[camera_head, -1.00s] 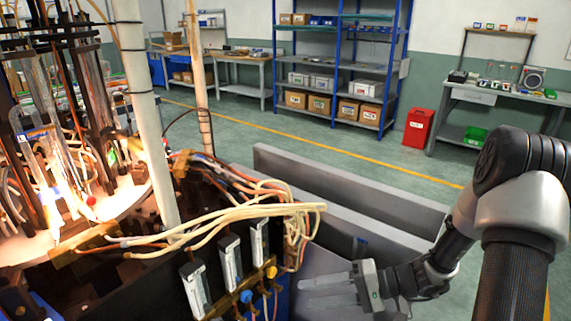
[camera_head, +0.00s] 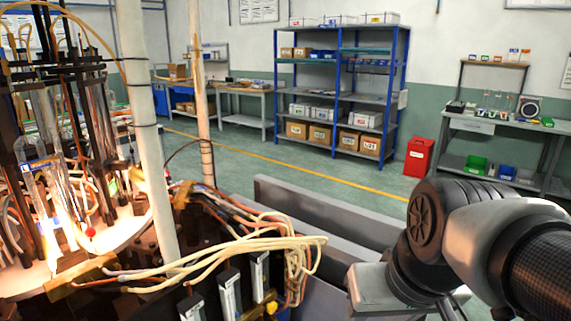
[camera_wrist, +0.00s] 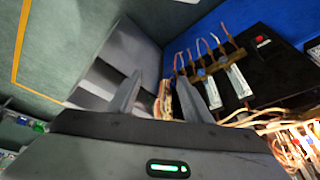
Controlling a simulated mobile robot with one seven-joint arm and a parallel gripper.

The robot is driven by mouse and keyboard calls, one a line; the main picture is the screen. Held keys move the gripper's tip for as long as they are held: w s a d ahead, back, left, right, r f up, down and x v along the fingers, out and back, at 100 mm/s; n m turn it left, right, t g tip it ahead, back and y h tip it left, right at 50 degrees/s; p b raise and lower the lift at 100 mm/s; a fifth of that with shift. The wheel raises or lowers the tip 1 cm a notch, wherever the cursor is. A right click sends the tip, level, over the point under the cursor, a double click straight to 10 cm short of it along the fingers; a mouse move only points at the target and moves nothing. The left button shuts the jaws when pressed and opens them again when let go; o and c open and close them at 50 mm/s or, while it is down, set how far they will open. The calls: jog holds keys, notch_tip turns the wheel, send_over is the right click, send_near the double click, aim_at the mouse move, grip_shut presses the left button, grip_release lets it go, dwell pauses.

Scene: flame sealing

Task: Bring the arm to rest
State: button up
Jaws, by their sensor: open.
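My gripper (camera_wrist: 160,98) shows in the wrist view with its two grey fingers apart and nothing between them. Beyond the fingers lie the grey metal channel and the black side of the flame sealing machine (camera_wrist: 262,75). In the head view my arm is folded at the lower right, and the gripper itself is out of the picture. The machine's lit round table (camera_head: 110,235) stands at the left, with glass tubes and bright flames on it. My arm is apart from the machine.
A bundle of cream hoses (camera_head: 270,235) juts from the machine towards my arm. A low grey rail (camera_head: 330,215) runs behind it. A blue shelf rack (camera_head: 340,85), a red bin (camera_head: 419,157) and a workbench (camera_head: 480,125) stand farther back. The green floor between is clear.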

notch_tip(320, 180, up, 16)
jog(key=d+t+p, duration=0.1)
jog(key=p, duration=1.2)
jog(key=shift+s+f+h+p, duration=0.2)
jog(key=shift+s+h+p, duration=0.1)
jog(key=shift+s+p, duration=0.15)
